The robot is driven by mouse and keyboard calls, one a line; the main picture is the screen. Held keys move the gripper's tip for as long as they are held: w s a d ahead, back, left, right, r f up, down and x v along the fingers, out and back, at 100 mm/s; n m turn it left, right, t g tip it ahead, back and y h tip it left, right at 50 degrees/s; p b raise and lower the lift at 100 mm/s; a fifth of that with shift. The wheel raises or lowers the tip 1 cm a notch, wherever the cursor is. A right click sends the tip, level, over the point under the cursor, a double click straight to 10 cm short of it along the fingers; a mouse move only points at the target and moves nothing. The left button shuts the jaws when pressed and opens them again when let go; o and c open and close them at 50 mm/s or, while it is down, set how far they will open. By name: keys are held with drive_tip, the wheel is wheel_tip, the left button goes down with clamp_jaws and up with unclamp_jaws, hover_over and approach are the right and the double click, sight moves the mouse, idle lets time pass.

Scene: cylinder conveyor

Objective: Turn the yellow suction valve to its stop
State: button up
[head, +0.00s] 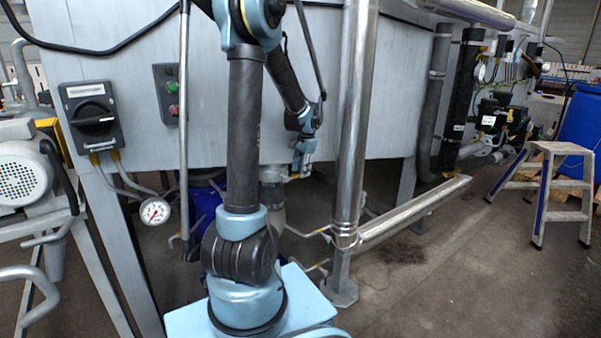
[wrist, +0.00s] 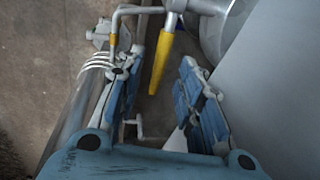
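The yellow valve handle (wrist: 160,62) shows in the wrist view as a narrow tapered lever. It hangs from a grey metal fitting (wrist: 176,6) at the top and points down the picture. My gripper (wrist: 156,78) is open, with one blue-grey finger on each side of the lever in the picture. Clear gaps show between the lever and both fingers. I cannot tell how deep the lever lies between them. In the head view my gripper (head: 302,165) is small, beside the lower edge of the grey tank, and the handle is not clear there.
A bent pipe with a yellow band (wrist: 113,42) is close to the left finger. A large grey surface (wrist: 275,80) fills the right of the wrist view. A vertical steel pipe (head: 353,120) stands right of my arm. A step stool (head: 549,180) stands on open floor.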

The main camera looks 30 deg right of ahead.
drive_tip(key=shift+w+f, duration=0.1)
drive_tip(key=shift+f, duration=0.45)
clamp_jaws()
drive_tip(key=shift+w+a, duration=0.1)
drive_tip(key=shift+a, duration=0.05)
